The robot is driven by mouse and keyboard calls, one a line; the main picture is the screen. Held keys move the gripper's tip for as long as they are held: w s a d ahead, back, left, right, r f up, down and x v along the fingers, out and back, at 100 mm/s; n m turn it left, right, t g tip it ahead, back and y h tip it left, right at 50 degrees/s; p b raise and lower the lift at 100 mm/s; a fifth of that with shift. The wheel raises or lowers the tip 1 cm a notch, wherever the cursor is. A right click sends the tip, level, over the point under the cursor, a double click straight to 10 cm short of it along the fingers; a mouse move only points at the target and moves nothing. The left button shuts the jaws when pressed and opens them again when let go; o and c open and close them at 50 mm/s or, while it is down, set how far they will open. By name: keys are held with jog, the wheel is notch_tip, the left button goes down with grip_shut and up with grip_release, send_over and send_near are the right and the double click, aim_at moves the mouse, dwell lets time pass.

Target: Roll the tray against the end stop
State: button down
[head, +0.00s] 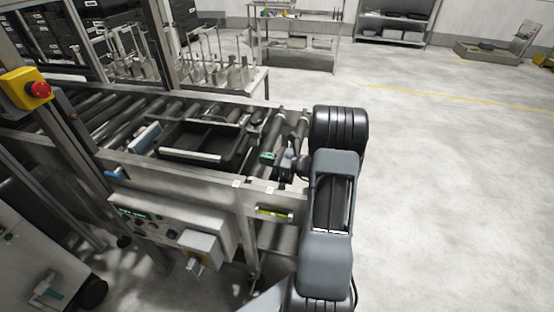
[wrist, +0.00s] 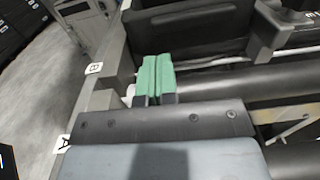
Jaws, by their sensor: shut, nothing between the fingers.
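The black tray (head: 238,160) lies flat on the roller conveyor, with a pale strip along its near side. In the wrist view its dark wall (wrist: 195,40) is just beyond my fingertips. My gripper (head: 268,158) is to the right of the tray, low over the conveyor's right end. Its green fingers (wrist: 157,76) are pressed together and empty. I cannot tell whether they touch the tray. A grey bracket (wrist: 268,35) stands by the tray's side in the wrist view; I cannot tell whether it is the end stop.
Rollers (head: 115,115) run on to the left of the tray. A blue-and-white piece (head: 144,137) sits at the tray's left end. The near frame rail (head: 215,181) carries small white labels. A control box (head: 165,222) hangs below, and a red stop button (head: 39,89) is at left.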

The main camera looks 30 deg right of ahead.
aim_at(242, 154)
jog(key=shift+p+x, duration=0.65)
jog(key=shift+x, duration=2.35)
